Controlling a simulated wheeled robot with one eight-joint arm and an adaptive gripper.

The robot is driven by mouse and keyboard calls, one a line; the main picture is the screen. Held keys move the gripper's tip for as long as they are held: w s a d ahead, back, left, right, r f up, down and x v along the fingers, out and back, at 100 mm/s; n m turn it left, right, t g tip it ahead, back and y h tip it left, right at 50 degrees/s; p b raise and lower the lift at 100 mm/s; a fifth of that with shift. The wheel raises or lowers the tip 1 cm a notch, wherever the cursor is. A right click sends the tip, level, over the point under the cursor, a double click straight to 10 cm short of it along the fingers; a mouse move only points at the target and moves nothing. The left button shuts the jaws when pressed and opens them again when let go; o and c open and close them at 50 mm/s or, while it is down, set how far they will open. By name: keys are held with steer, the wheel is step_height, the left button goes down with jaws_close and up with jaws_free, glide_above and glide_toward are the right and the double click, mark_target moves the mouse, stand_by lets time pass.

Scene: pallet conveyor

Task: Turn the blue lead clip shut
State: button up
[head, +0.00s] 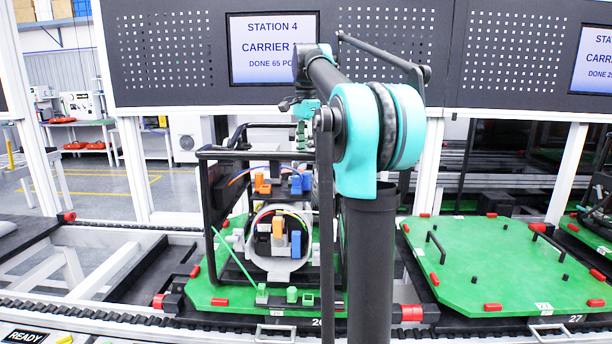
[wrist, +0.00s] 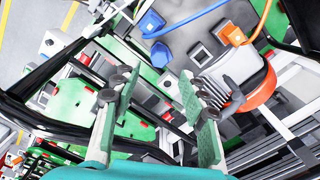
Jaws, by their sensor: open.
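In the wrist view a blue clip (wrist: 151,22) with a blue lead sits near the top, beyond my fingertips. In the head view small blue pieces (head: 296,185) show on the upper part of the unit inside the black frame; I cannot tell which is the lead clip. My gripper (wrist: 155,85) is open and empty, its green-padded fingers apart and pointing toward the unit. I see no contact with the clip. In the head view my gripper is small and partly hidden above the unit.
An orange clip (wrist: 234,34) with an orange lead sits beside the blue blocks. A black tube frame (head: 207,215) surrounds the unit on a green pallet (head: 205,290). A pallet with black handles (head: 490,260) stands right. Screens and perforated panels (head: 150,50) rise behind.

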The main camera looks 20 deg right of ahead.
mark_target(306, 174)
step_height(306, 174, down, 8)
steer(key=shift+r, duration=0.2)
jaws_close()
stand_by(0.4)
